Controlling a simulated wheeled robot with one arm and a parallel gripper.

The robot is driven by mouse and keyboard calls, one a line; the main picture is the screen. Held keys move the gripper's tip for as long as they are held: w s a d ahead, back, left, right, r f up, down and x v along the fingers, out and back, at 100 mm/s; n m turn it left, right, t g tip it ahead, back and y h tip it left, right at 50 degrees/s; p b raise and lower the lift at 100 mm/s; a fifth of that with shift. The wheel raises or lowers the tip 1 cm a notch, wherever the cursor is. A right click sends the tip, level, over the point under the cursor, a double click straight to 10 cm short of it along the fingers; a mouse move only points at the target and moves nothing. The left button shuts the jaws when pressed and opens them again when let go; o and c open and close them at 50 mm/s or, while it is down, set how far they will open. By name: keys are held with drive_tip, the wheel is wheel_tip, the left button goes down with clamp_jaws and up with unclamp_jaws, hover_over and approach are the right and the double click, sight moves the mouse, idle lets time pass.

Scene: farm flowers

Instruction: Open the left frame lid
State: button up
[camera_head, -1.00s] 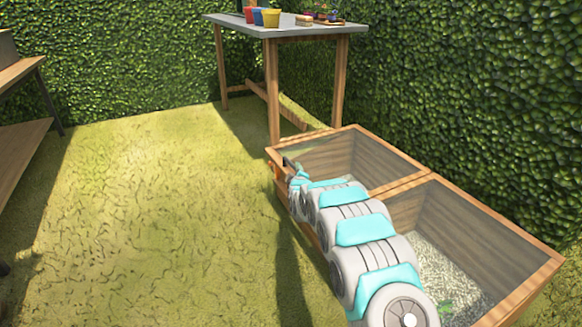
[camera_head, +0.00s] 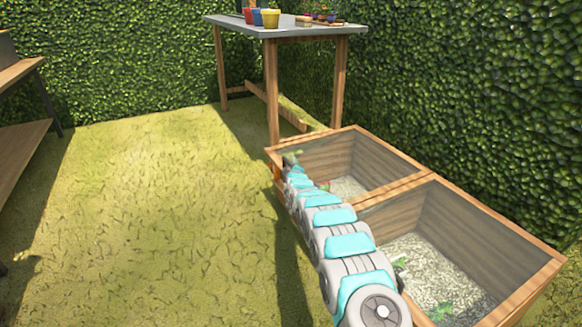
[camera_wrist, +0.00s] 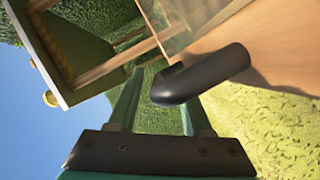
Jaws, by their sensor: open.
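The left frame (camera_head: 411,168) is a wooden box with a clear, glass-like top; its lid appears to lie closed, though the glass is hard to make out. My arm reaches along the front side of the frames to its near left corner. My gripper (camera_wrist: 160,85) is open, with green fingers on a dark base. A thick black handle (camera_wrist: 215,75) on the wooden lid edge (camera_wrist: 245,42) shows at the fingers, its rounded end between them. I cannot tell whether the fingers touch it. In the head view my gripper is small and mostly hidden by my arm.
The right frame (camera_head: 546,270) adjoins the left one, with gravel and green plants inside. A grey-topped table (camera_head: 290,31) with colored pots stands behind. A wooden bench (camera_head: 22,70) is at far left. Hedges close the back and right; grass (camera_head: 150,210) at left is clear.

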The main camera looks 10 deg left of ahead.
drive_tip(key=shift+w+a+f, duration=0.1)
drive_tip(key=shift+w+f, duration=0.05)
drive_tip(key=shift+w, duration=0.3)
clamp_jaws()
idle(0.3)
idle(1.1)
